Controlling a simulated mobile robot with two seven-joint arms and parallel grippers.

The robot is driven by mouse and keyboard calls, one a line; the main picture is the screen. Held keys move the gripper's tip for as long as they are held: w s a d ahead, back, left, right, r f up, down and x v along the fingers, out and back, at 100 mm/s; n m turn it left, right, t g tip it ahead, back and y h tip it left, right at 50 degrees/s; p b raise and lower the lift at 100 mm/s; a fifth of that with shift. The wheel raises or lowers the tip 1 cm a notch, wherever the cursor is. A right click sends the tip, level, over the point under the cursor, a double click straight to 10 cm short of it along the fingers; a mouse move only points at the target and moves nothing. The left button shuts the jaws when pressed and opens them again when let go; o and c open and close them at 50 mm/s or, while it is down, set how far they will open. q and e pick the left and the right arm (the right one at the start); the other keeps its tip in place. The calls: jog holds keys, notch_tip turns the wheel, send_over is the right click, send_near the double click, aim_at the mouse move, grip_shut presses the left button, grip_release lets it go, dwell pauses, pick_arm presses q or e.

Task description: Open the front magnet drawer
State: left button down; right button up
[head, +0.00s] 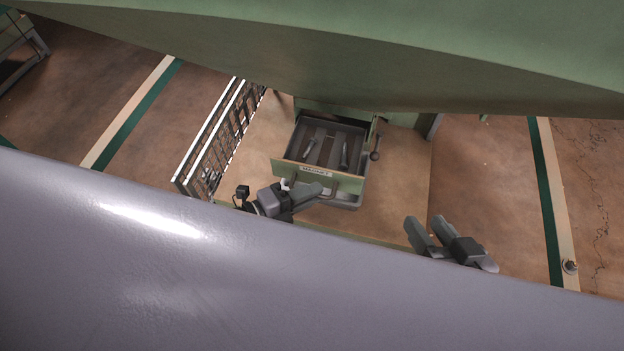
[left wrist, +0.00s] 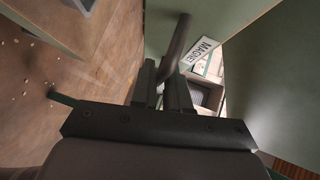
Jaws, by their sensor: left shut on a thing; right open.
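The green magnet drawer (head: 350,184) stands pulled out in the head view, its front labelled MAGNET (head: 316,171). Its dark inside shows, with a few grey metal pieces in it. My left gripper (head: 314,190) is at the drawer front, just below the label. In the left wrist view its fingers (left wrist: 170,88) are shut on the dark bar handle (left wrist: 179,38), beside the MAGNET label (left wrist: 203,50). My right gripper (head: 428,234) is open and empty, to the right of the drawer and apart from it.
A grey tray edge (head: 345,205) shows under the drawer front. A lever with a dark knob (head: 375,156) is at the drawer's right. A large green machine body (head: 430,50) overhangs the back.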

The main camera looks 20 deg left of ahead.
pick_arm(q)
jog(key=shift+s+d, duration=0.3)
jog(key=shift+s, duration=0.15)
pick_arm(e)
jog(key=shift+s, duration=0.15)
pick_arm(q)
jog(key=c, duration=1.3)
grip_release()
jog(key=shift+w, duration=0.1)
pick_arm(e)
jog(key=shift+d, duration=0.1)
pick_arm(q)
jog(key=shift+a, duration=0.2)
jog(key=shift+p+v, duration=0.75)
jog(key=shift+v, duration=2.8)
pick_arm(e)
jog(key=shift+s+d+h, duration=0.3)
jog(key=shift+d+h, duration=0.1)
jog(key=shift+d, duration=0.25)
pick_arm(q)
jog(key=shift+d+f, duration=0.1)
pick_arm(e)
jog(key=shift+r, duration=0.1)
